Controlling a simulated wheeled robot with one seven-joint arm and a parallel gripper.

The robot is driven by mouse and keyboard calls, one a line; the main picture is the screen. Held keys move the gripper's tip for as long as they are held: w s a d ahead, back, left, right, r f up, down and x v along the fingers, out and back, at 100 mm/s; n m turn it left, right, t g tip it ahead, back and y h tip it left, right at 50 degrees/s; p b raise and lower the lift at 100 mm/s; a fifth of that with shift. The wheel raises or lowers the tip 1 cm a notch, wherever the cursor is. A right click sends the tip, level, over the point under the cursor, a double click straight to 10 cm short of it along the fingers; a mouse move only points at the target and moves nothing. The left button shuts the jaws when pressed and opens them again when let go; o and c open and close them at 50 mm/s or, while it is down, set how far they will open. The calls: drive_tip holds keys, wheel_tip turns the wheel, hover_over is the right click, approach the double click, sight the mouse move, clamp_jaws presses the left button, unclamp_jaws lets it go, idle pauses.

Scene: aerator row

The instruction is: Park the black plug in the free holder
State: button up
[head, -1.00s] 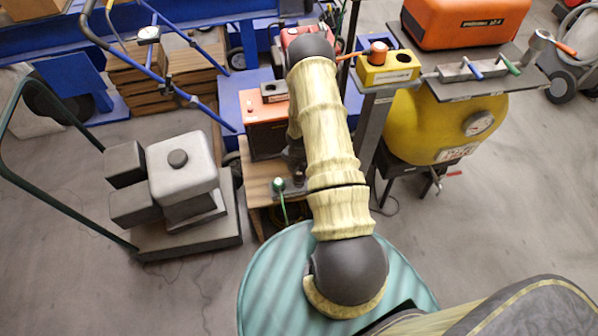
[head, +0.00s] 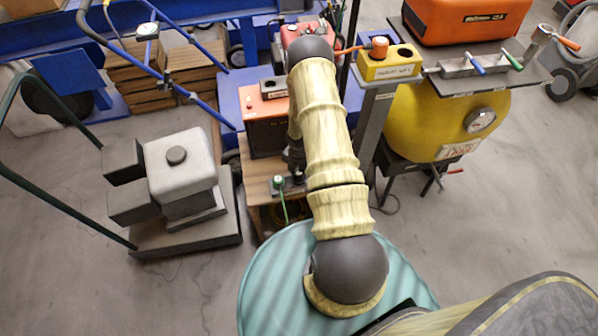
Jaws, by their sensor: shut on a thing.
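My gripper (head: 297,162) hangs below the forearm, over the wooden stand, and is mostly hidden by my arm. Its dark lower end is shut on a dark thing, which I take to be the black plug; its outline is too small and dark to make out. Just below it, a dark holder strip (head: 291,188) lies on the stand's top, with a green plug (head: 278,182) and green cable at its left end. I cannot tell whether the held thing touches the strip. A yellow block (head: 390,68) holds an orange plug (head: 379,45) beside an empty dark hole.
A grey post carries the yellow block close to the right of my arm. A yellow tank (head: 435,125) stands further right. A cart (head: 185,238) with a grey machine stands left.

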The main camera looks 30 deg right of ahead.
drive_tip(key=shift+f+b, duration=0.55)
drive_tip(key=shift+f, duration=0.35)
drive_tip(key=o, duration=1.1)
drive_tip(key=shift+r, duration=0.1)
wheel_tip(320, 180, up, 17)
drive_tip(key=p, duration=0.2)
drive_tip(key=shift+r+p, duration=0.15)
drive_tip(key=shift+p, duration=0.25)
